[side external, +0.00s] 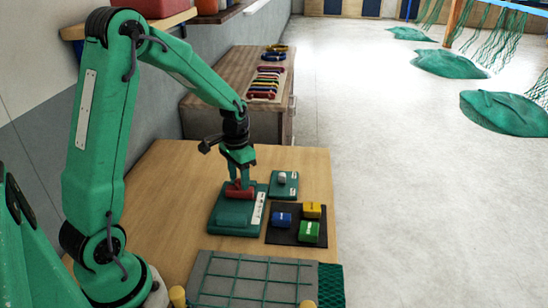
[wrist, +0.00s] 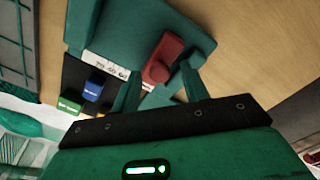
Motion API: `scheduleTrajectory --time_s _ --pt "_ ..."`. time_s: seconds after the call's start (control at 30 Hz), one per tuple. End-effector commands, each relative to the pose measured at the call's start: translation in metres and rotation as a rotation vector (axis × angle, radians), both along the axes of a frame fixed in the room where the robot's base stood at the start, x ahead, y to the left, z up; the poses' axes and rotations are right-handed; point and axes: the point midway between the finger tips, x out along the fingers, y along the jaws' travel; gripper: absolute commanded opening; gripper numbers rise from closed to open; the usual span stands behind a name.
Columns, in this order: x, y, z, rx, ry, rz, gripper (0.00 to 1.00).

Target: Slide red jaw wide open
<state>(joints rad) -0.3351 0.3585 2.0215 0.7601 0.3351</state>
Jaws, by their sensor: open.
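The red jaw (side external: 240,191) sits on a green base plate (side external: 232,219) with a white marked scale strip (side external: 258,210) on the right side in the side view. In the wrist view the red jaw (wrist: 163,60) shows between my gripper's two green fingers, near the scale strip (wrist: 105,66). My gripper (side external: 239,182) is over the red jaw, pointing down, with its fingers around or just above it. The fingers (wrist: 160,82) stand apart in the wrist view. I cannot tell whether either finger touches the jaw.
A black mat (side external: 285,237) holds a blue block (side external: 282,219), a yellow block (side external: 312,210) and a green block (side external: 309,231). A small green plate (side external: 276,190) with a grey piece lies behind. A grey panel with green netting (side external: 250,278) is in front. Bare wood lies left of the base plate.

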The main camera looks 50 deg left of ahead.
Motion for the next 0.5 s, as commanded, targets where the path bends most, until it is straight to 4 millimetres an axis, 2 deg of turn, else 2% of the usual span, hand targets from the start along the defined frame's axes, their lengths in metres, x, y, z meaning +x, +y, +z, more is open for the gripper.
scheduleTrajectory --time_s 0.27,0.5 --pt "0.0 0.0 0.011 0.001 -0.002 0.0 0.45" --pt "0.001 0.0 0.041 0.001 -0.003 0.0 0.45"
